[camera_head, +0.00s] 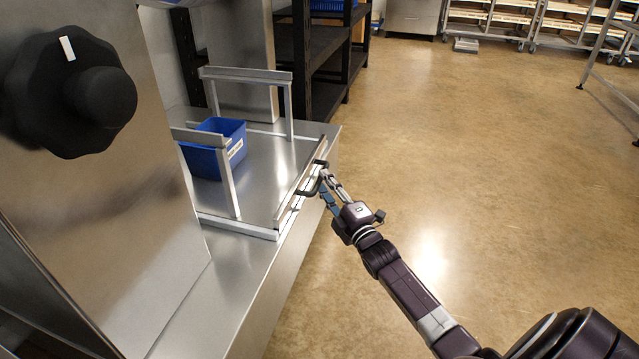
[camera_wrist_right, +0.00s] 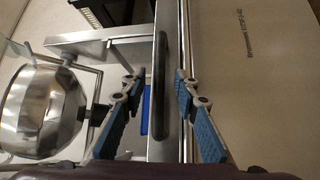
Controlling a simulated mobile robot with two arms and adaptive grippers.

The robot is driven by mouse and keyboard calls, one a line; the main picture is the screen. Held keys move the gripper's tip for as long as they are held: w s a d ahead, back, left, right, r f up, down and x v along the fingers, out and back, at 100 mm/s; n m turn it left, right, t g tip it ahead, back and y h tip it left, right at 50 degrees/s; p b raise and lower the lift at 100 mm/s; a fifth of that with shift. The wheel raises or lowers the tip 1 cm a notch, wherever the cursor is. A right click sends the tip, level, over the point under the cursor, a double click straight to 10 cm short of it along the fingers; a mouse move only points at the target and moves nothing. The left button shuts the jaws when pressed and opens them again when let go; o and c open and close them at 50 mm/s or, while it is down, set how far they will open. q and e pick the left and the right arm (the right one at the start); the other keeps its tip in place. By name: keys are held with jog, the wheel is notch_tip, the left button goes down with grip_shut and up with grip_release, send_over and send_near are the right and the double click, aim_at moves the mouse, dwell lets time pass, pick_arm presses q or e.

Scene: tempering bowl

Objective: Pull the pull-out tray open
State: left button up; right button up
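The pull-out tray (camera_head: 236,228) is a low silver tray on a steel ledge in the head view, its front edge close to the ledge's edge. A black bar handle (camera_head: 308,187) is on its front; in the wrist view the handle (camera_wrist_right: 160,80) stands upright in the picture. My right gripper (camera_head: 326,186) is at the handle. In the wrist view its blue-padded fingers (camera_wrist_right: 157,88) are spread, one on each side of the handle, with visible gaps. My left gripper is not in view.
A blue bin (camera_head: 238,143) and silver frame posts (camera_head: 228,180) stand at the tray. A shiny metal bowl (camera_wrist_right: 32,108) shows in the wrist view. A steel panel with a black knob (camera_head: 70,92) is at left. Black shelving (camera_head: 318,45) stands behind. Floor at right is clear.

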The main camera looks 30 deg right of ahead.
jog(key=shift+w+d+r+b, duration=0.15)
jog(key=shift+w+b, duration=0.3)
jog(key=shift+w, duration=0.9)
jog(key=shift+c, duration=0.5)
grip_shut()
